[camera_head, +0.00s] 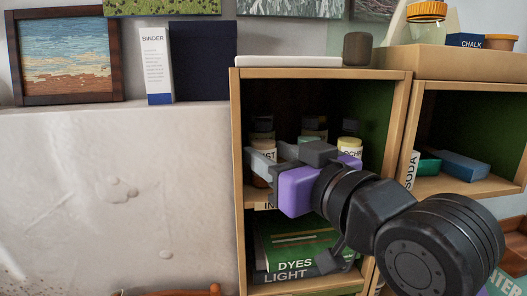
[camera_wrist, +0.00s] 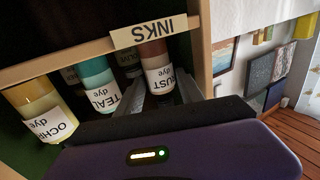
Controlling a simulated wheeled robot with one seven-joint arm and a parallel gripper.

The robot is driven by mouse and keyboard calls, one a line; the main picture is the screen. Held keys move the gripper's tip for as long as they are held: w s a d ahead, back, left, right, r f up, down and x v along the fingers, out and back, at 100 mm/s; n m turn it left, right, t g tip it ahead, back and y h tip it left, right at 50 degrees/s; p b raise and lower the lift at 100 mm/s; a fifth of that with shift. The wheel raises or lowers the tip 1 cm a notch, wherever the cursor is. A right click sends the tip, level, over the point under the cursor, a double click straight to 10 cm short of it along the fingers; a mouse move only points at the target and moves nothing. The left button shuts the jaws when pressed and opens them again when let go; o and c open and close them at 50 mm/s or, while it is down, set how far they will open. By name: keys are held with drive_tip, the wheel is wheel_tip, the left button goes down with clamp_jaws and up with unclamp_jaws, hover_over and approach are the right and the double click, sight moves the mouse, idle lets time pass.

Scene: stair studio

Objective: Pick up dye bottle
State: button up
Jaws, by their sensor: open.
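Several dye bottles stand in the upper compartment of the wooden shelf (camera_head: 402,100). In the wrist view, which is upside down, I see the brown rust dye bottle (camera_wrist: 155,52), the teal dye bottle (camera_wrist: 97,72) and the yellow ochre dye bottle (camera_wrist: 36,97). In the head view the ochre bottle (camera_head: 350,147) is partly behind my gripper (camera_head: 268,158). My gripper is open, with its fingers reaching into the compartment by the rust bottle. I cannot tell whether they touch it. Another bottle (camera_wrist: 127,58) behind is mostly hidden.
An INKS label (camera_wrist: 148,32) sits on the shelf edge. The shelf's left side wall (camera_head: 238,150) is close to my gripper. A soda box (camera_head: 411,168) stands in the right compartment.

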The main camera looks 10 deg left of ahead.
drive_tip(key=c, duration=1)
